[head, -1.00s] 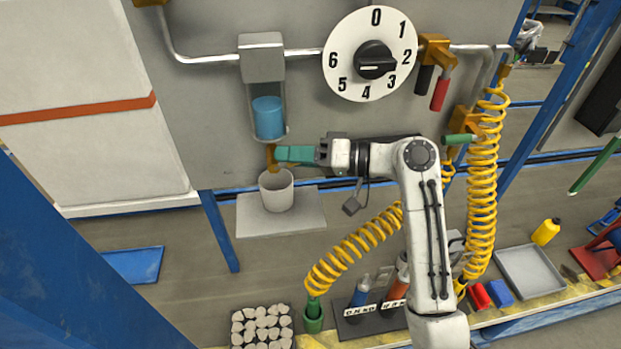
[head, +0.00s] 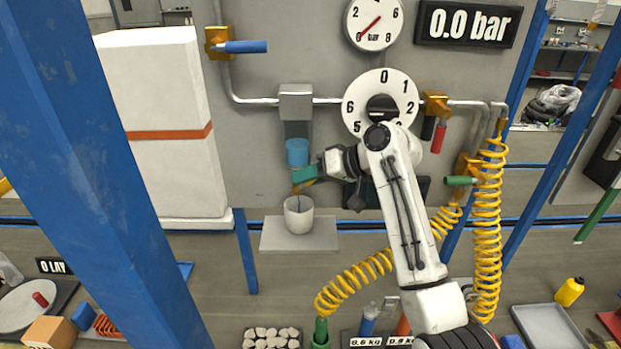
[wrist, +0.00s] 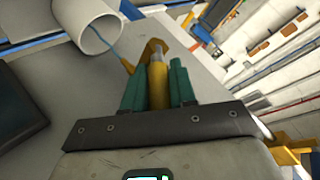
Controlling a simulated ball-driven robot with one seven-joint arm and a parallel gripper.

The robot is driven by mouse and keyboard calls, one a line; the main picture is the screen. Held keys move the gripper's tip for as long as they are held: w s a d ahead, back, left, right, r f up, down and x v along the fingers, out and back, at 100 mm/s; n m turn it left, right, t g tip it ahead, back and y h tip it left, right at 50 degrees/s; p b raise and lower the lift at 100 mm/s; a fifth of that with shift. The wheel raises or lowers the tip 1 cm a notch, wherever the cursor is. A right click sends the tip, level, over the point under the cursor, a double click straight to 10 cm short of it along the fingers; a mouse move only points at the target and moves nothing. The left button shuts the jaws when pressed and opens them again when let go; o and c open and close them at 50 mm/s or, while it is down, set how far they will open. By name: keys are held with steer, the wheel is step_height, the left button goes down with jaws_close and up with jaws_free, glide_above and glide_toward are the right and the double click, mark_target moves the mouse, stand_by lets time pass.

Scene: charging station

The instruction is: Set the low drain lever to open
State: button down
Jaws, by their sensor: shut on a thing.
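The low drain lever (wrist: 158,86) is a yellow handle under the filter bowl. In the wrist view it lies between the green fingers of my gripper (wrist: 161,78), which are shut on it. In the head view my gripper (head: 304,174) is just below the bowl (head: 297,152), which holds blue liquid. A bit of the yellow drain (head: 298,188) shows under the fingers; they hide most of the lever. A thin blue stream (wrist: 112,52) runs from the drain into the white cup (head: 298,216), which also shows in the wrist view (wrist: 88,26).
The cup stands on a grey shelf (head: 270,240). Above are the numbered dial (head: 399,88), partly covered by my arm, a gauge (head: 373,22) and a display (head: 467,23) reading 0.0 bar. Blue-handled (head: 240,47) and red-handled (head: 439,140) valves and a yellow coiled hose (head: 487,220) are nearby.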

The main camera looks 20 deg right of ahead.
stand_by(0.3)
steer(key=c, duration=1)
jaws_free()
steer(key=b+v, duration=0.2)
steer(key=v, duration=0.8)
steer(key=shift+d+r, duration=0.2)
steer(key=shift+d, duration=0.1)
steer(key=shift+s, duration=0.15)
